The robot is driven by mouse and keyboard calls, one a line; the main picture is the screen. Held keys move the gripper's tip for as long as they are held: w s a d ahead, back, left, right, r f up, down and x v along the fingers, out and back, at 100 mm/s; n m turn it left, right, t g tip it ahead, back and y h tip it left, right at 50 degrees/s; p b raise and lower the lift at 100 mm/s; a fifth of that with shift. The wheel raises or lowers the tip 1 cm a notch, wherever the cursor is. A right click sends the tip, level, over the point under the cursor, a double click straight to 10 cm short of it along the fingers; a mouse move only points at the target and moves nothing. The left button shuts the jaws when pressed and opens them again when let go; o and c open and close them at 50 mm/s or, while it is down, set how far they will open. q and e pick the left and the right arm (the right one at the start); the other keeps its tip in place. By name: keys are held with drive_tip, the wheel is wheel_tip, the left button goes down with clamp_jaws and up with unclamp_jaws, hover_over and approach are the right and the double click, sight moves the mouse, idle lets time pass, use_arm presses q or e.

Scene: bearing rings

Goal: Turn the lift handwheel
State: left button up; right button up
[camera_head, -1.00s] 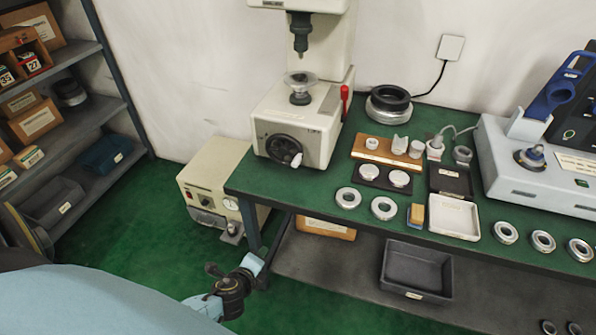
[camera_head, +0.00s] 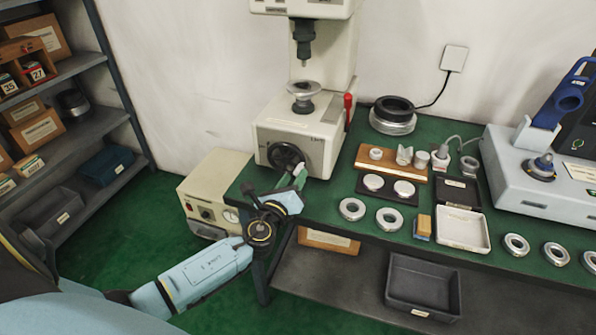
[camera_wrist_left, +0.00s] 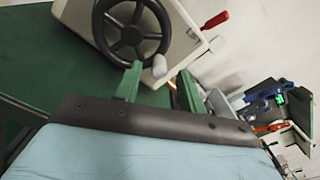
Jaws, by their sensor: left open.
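The lift handwheel (camera_head: 285,155) is a black spoked wheel on the front of the white machine (camera_head: 318,150). Its pale crank handle (camera_head: 299,169) sticks out at the wheel's lower right. My left gripper (camera_head: 293,181) is just in front of and below the handle. In the left wrist view the green fingers (camera_wrist_left: 159,82) are open and apart. There the handle (camera_wrist_left: 159,66) appears in line with the gap, near the fingertips, and the wheel (camera_wrist_left: 131,30) lies beyond. I cannot tell whether a finger touches the handle. My right gripper is not in view.
The green bench (camera_head: 330,192) holds several metal rings to the right of the machine. A red lever (camera_head: 348,107) stands at the machine's right side. A beige box (camera_head: 207,197) sits below on the left. A shelf (camera_head: 95,120) stands at far left.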

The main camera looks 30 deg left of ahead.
sight(296, 174)
use_arm(q)
drive_tip(key=shift+x, duration=1.95)
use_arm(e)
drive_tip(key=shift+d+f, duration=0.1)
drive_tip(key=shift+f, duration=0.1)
use_arm(q)
drive_tip(key=shift+c, duration=0.4)
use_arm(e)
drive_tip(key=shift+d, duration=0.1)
use_arm(q)
clamp_jaws()
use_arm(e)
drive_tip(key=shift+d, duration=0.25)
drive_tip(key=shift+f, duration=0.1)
